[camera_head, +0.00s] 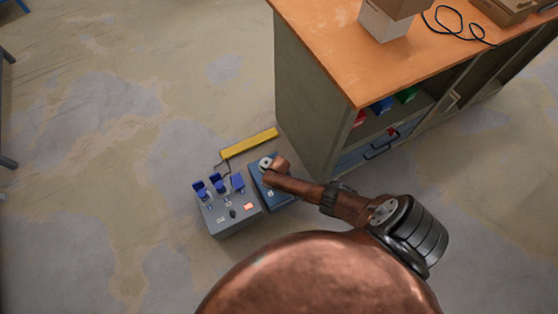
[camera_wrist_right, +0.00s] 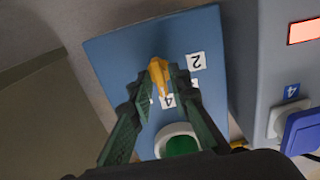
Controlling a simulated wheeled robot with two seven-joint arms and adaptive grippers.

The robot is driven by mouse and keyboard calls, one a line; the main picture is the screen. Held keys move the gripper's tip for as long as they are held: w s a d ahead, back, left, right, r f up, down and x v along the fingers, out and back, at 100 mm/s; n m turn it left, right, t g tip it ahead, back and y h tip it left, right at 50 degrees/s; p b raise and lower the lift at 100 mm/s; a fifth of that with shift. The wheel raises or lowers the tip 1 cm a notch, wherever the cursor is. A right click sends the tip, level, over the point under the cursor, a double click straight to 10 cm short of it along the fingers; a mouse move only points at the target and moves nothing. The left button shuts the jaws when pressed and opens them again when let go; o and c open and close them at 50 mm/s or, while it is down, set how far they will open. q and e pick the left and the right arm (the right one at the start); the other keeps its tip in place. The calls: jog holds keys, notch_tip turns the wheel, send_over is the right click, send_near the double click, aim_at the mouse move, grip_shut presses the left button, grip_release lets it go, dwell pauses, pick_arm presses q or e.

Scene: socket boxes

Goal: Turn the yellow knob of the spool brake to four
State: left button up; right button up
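The blue box (camera_head: 257,180) of the spool brake stands on the floor, partly covered by my right arm in the head view. In the right wrist view its blue face (camera_wrist_right: 120,55) fills the middle. The yellow knob (camera_wrist_right: 160,72) sticks out between the green fingers of my right gripper (camera_wrist_right: 161,76). The fingers lean inward and appear closed against both sides of the knob. A label "2" (camera_wrist_right: 196,61) is right of the knob, and a label "4" (camera_wrist_right: 167,101) is just below it, partly covered. Other labels are partly hidden by the fingers. My left gripper is not in view.
A green button in a white ring (camera_wrist_right: 180,143) sits below the knob. A grey socket box (camera_head: 234,213) with blue plugs stands close beside the blue box. A yellow bar (camera_head: 249,143) lies behind. A workbench (camera_head: 330,40) stands close on the right; floor at left is clear.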

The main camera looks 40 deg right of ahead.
jog(key=shift+o, duration=0.6)
notch_tip(320, 180, up, 12)
dwell(0.5)
jog(key=shift+s+f, duration=0.1)
